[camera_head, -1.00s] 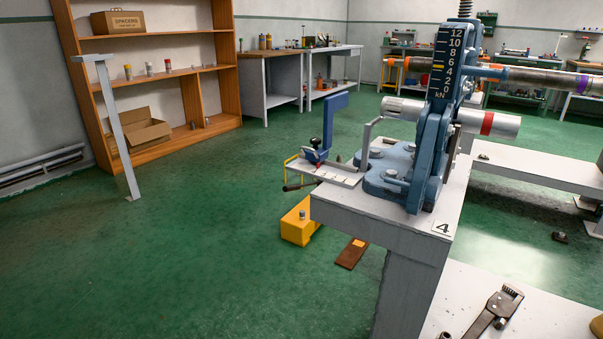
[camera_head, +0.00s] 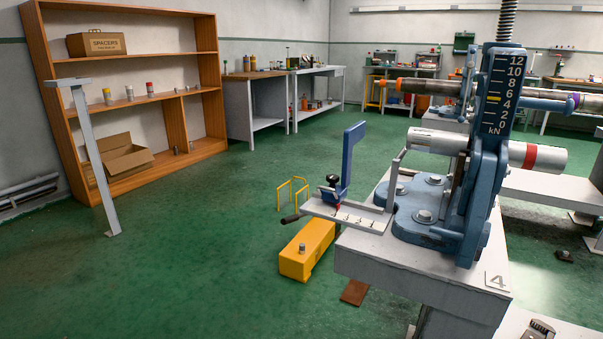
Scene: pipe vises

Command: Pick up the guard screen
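I cannot identify a guard screen with certainty. A thin yellow frame (camera_head: 292,194) stands on the floor behind the yellow block, left of bench 4; I cannot tell whether it holds a panel. A blue upright plate (camera_head: 352,157) stands on a grey slide with a scale (camera_head: 345,213) at the bench's left end. The blue pipe vise (camera_head: 470,190) on the bench has a kN scale and holds a grey pipe with a red band (camera_head: 529,156). Neither of my grippers is in view.
A yellow block (camera_head: 308,250) and a brown plate (camera_head: 355,292) lie on the floor beside bench 4 (camera_head: 420,275). A grey post (camera_head: 95,160) stands before the wooden shelf (camera_head: 135,58). The green floor at left and front is clear. More benches stand behind.

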